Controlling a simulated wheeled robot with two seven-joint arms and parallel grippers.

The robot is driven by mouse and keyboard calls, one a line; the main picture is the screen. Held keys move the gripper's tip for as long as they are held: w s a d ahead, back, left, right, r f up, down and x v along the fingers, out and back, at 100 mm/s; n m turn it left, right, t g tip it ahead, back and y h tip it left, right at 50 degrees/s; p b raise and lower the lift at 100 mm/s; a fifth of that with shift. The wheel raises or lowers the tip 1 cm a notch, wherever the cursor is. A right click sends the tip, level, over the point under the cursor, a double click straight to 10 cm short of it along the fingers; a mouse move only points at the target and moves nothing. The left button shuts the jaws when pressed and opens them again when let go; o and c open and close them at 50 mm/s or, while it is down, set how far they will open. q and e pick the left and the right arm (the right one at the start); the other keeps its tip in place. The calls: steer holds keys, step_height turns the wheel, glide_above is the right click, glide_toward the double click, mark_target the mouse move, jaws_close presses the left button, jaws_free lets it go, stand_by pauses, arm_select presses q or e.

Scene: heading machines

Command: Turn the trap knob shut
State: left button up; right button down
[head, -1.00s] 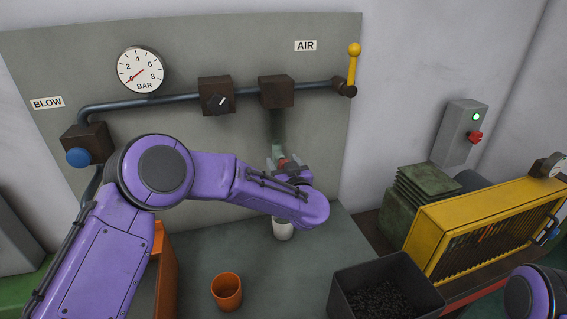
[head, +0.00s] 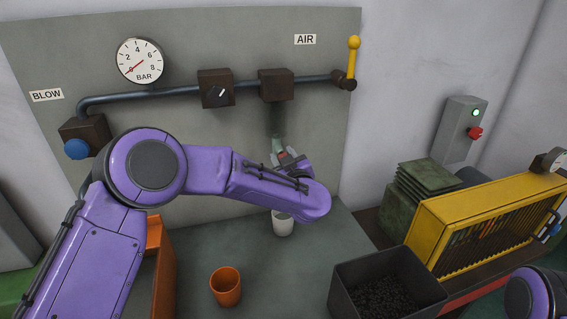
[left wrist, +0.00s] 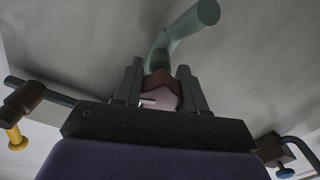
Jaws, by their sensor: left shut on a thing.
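The trap knob is a dull red piece (left wrist: 162,84) at the end of a grey-green bent pipe (left wrist: 180,35) in the left wrist view. My left gripper (left wrist: 159,88) is shut on the knob, with one finger on each side. In the head view my left gripper (head: 287,159) is at the trap's pale green lower end (head: 278,146), below the brown block (head: 276,85) on the air pipe. My forearm and the gripper hide most of the knob there. My right gripper is not in view.
A white cup (head: 283,226) stands on the bench below my left gripper. An orange cup (head: 226,290) and a dark bin of small pieces (head: 350,275) stand nearer. A yellow lever (head: 354,60) and a pressure gauge (head: 139,62) are on the panel.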

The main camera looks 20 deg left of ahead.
arm_select(q)
steer(key=n+b, duration=0.2)
steer(key=n, duration=0.1)
steer(key=n+b, duration=0.1)
steer(key=shift+f+n+b, duration=0.3)
steer(key=shift+n, duration=0.1)
steer(key=n+b, duration=0.4)
steer(key=shift+n, duration=0.3)
steer(key=n+b, duration=0.3)
steer(key=shift+w+r, duration=0.1)
steer(key=shift+r, duration=0.15)
steer(key=shift+w+r+n+b, duration=0.1)
steer(key=shift+r+n+b, duration=0.15)
steer(key=shift+n+b, duration=0.8)
steer(key=o, duration=0.8)
steer(key=shift+o, duration=1.3)
steer(key=shift+w, duration=0.1)
steer(key=shift+f, duration=0.15)
